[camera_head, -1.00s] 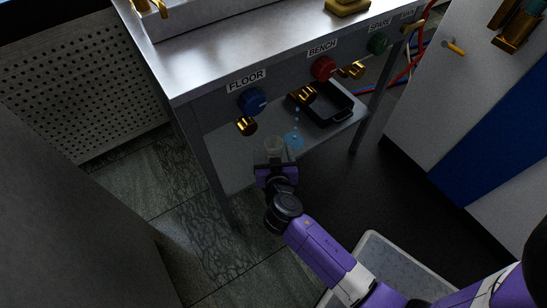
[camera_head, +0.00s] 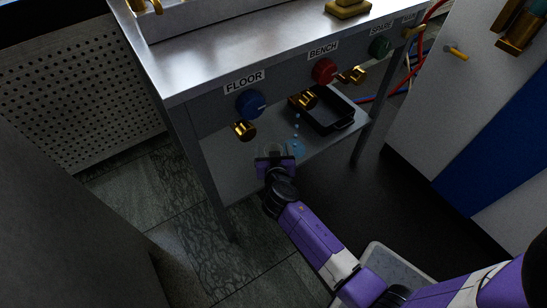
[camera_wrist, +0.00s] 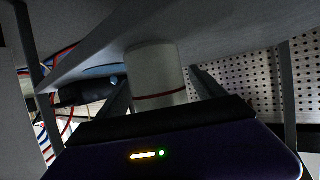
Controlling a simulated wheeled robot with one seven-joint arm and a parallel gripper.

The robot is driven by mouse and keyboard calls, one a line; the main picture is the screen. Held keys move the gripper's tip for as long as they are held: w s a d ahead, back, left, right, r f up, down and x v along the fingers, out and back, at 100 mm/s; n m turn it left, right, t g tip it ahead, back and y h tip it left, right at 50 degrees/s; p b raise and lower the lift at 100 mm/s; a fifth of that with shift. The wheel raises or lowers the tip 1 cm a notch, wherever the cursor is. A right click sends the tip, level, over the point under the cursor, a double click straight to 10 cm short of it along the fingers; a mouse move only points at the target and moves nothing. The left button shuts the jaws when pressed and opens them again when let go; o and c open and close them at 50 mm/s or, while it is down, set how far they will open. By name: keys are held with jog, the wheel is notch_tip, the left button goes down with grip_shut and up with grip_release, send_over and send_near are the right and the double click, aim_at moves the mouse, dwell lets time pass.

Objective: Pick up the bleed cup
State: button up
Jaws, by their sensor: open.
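The bleed cup, a pale cup (camera_wrist: 157,75) with a thin red line, is seen close up in the wrist view, where the picture looks upside down. In the head view only its faint rim (camera_head: 270,148) shows on the lower shelf, just beyond my gripper (camera_head: 275,158), which hides the rest. My gripper is open. In the wrist view its dark fingers (camera_wrist: 163,98) reach along both sides of the cup; I cannot tell whether they touch it.
The cup's lower shelf (camera_head: 228,178) lies under a steel bench with FLOOR, BENCH and SPARE knobs. Brass outlets (camera_head: 245,130) hang above it. Blue drops fall to a blue puddle (camera_head: 297,148) right of the cup. A black tray (camera_head: 328,112) stands behind. A bench leg (camera_head: 205,165) is at left.

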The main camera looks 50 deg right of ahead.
jog(key=c, duration=1.5)
jog(key=shift+o, duration=0.2)
